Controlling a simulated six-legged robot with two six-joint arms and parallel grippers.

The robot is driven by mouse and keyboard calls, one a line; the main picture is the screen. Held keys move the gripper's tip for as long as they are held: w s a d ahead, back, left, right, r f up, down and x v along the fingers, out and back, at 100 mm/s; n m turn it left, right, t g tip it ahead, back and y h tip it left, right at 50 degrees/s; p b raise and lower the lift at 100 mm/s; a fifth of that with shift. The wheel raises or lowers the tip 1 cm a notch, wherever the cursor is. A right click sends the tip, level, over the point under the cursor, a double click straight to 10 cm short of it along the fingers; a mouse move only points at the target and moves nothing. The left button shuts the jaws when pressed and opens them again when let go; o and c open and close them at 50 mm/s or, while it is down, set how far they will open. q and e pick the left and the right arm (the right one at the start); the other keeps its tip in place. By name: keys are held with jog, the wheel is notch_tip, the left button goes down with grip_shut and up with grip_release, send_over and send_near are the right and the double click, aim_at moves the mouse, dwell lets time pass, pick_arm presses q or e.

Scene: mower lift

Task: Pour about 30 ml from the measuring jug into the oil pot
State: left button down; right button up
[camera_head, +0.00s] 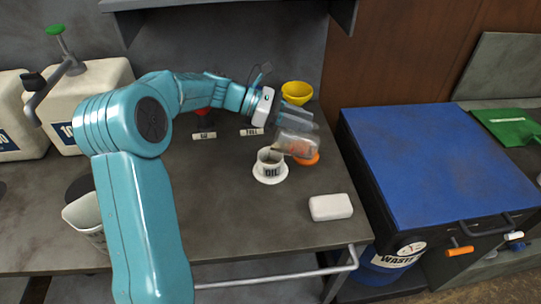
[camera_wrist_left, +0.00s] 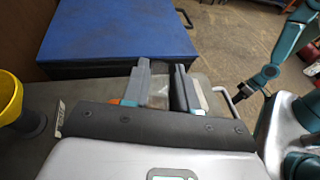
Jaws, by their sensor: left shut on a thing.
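My left gripper (camera_head: 305,118) is shut on the clear measuring jug (camera_head: 296,145). The jug is tilted, its mouth to the left, above the right side of the oil pot (camera_head: 270,170). A little brown liquid seems to show near its mouth; whether any is falling is too small to tell. The pot is a white cup labelled OIL on a white saucer, upright on the bench. In the left wrist view, the jug (camera_wrist_left: 160,90) shows between the two fingers, and the pot is hidden. My right arm shows at the right there, its dark gripper end (camera_wrist_left: 242,93) too small to read.
A yellow funnel (camera_head: 296,91) stands behind the jug, an orange item (camera_head: 307,158) beside it. A white block (camera_head: 331,207) lies at the bench's front right. FULL and 1/2 labels (camera_head: 252,131) lie behind the pot. A blue-topped cabinet (camera_head: 425,160) stands right of the bench.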

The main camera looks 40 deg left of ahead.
pick_arm(q)
jog(key=shift+s+a+r, duration=0.15)
jog(key=shift+a, duration=0.05)
dwell(0.9)
jog(key=shift+w+d, duration=0.25)
jog(key=shift+d, duration=0.05)
jog(key=d+g+y+p, duration=0.1)
jog(key=p, duration=0.2)
jog(key=w+f+y+p, duration=0.1)
jog(key=p, duration=0.3)
jog(key=shift+d+g+y, duration=0.3)
jog(key=shift+d+g, duration=0.1)
jog(key=shift+f, duration=0.1)
jog(key=shift+w+a+f, duration=0.1)
jog(key=shift+w, duration=0.05)
